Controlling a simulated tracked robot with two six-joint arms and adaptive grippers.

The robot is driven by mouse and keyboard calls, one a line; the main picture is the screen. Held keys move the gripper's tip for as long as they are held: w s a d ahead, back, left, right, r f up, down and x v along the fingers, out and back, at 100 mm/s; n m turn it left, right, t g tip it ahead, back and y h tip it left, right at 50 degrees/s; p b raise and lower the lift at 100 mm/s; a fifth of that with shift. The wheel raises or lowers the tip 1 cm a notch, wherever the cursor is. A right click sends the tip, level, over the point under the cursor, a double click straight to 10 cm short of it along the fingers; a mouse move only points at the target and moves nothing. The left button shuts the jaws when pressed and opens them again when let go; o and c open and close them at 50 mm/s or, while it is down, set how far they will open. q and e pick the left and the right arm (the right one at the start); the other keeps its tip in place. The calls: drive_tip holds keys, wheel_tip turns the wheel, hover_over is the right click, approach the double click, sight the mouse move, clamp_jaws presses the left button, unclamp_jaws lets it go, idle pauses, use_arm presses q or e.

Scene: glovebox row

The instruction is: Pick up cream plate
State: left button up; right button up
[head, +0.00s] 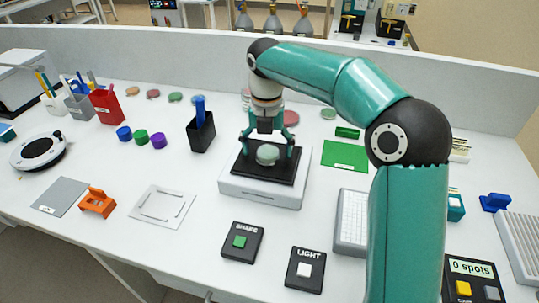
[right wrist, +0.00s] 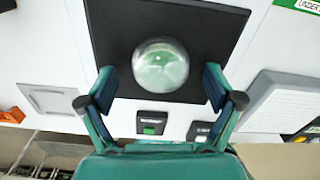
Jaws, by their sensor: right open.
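My right gripper (head: 268,156) is open above the black pad of a white device (head: 262,192). Its fingers stand on either side of a round, clear-topped, pale green dish (head: 267,153). In the right wrist view the dish (right wrist: 160,66) sits on the black pad between the open fingertips (right wrist: 159,78), with a gap on both sides. Several small round plates lie along the back of the bench; a tan one (head: 133,91) is the closest to cream, but I cannot tell its colour surely. My left gripper is not in view.
Near the device stand a black holder (head: 201,133) with a blue item, a green mat (head: 345,155), and the SHAKE (head: 242,243) and LIGHT (head: 305,269) buttons. A grey rack (head: 351,219) is to the right. My right arm hides part of the bench.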

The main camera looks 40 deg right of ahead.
drive_tip(key=shift+c, duration=0.2)
drive_tip(key=c, duration=1.3)
